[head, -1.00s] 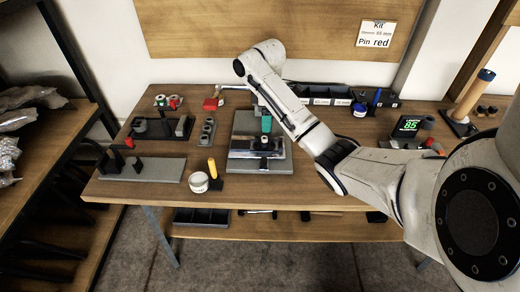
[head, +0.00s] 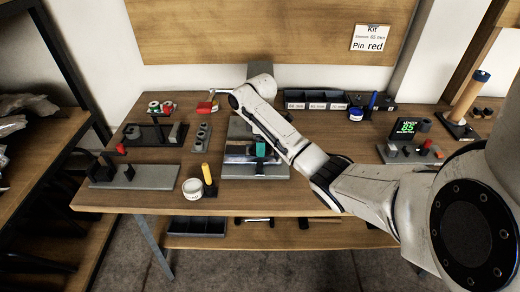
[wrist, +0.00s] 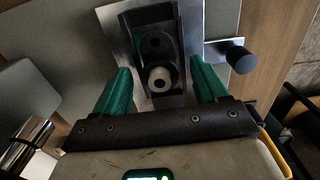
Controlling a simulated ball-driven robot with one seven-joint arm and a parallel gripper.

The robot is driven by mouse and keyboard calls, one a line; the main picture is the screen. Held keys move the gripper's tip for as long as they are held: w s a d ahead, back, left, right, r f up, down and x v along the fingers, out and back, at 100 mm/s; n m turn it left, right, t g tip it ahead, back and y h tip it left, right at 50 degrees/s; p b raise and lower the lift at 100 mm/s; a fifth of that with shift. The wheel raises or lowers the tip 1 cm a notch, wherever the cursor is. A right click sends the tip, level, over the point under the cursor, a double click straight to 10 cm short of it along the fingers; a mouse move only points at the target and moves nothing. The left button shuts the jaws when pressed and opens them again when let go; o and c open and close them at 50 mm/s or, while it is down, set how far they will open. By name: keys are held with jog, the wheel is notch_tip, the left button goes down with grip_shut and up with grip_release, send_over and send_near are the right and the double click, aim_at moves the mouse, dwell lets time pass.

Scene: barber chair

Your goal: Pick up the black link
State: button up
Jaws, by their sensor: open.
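In the wrist view a dark link-like part (wrist: 154,42) with a round hole lies in a metal fixture (wrist: 190,32). I take it for the black link, though its outline merges with the dark slot around it. A white ring (wrist: 159,79) sits at its near end. My gripper (wrist: 162,76) has two green fingers, open and apart, one on each side of the near end of the fixture. Nothing is between them in their grip. In the head view my gripper (head: 259,150) is over the grey plate (head: 240,172); the link is hidden there.
A round black knob (wrist: 240,60) on a rod sticks out right of the fixture. In the head view a white jar (head: 192,188) and a yellow-handled tool (head: 208,175) stand left of the plate. Black bins (head: 315,98) stand behind. Bare wood lies left of the display (head: 408,126).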

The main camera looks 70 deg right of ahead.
jog(key=c, duration=1.2)
jog(key=shift+r, duration=0.1)
